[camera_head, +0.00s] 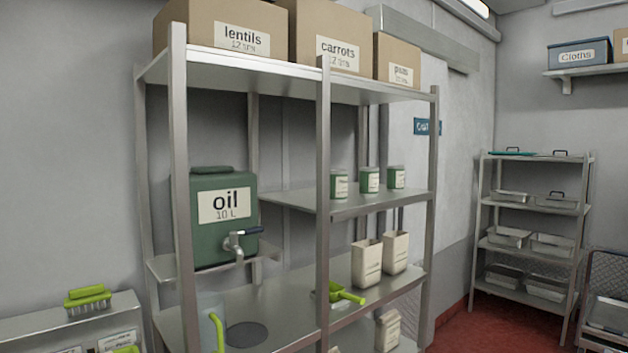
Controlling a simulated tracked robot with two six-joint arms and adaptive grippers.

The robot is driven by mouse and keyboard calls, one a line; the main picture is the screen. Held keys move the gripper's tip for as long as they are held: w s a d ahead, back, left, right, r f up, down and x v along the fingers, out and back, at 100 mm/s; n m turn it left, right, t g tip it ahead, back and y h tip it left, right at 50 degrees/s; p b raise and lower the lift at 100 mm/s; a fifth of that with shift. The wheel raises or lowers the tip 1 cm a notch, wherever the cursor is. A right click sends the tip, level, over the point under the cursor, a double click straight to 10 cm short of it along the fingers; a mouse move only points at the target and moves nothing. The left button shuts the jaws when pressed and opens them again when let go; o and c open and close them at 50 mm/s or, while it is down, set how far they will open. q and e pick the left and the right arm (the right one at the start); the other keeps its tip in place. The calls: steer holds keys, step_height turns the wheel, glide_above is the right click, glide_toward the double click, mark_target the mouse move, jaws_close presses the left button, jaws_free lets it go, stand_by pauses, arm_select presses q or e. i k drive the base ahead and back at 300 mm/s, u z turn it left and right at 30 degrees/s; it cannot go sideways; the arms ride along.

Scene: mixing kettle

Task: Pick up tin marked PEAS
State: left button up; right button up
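Several small green tins with pale labels stand in a row on the middle shelf (350,206) of the metal rack. They are a left tin (339,185), a middle tin (369,180) and a right tin (396,178). Their labels are too small to read, so I cannot tell which is marked PEAS. A cardboard box (397,60) on the top shelf has a small label that seems to read peas. Neither of my grippers is in view.
A green oil container (222,218) with a tap stands left of the rack's middle post (323,200). Pale bags (367,262) and a green scoop (338,293) are on the shelf below the tins. Boxes marked lentils (222,25) and carrots (331,38) fill the top. Red floor shows at right.

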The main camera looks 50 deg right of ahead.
mark_target(339, 178)
steer(key=z, duration=0.75)
steer(key=i, duration=0.15)
steer(key=u, duration=2.75)
steer(key=k, duration=2.4)
steer(key=u, duration=0.7)
steer(key=i, duration=0.1)
steer(key=z, duration=2.2)
steer(key=i, duration=0.2)
steer(key=z, duration=1.45)
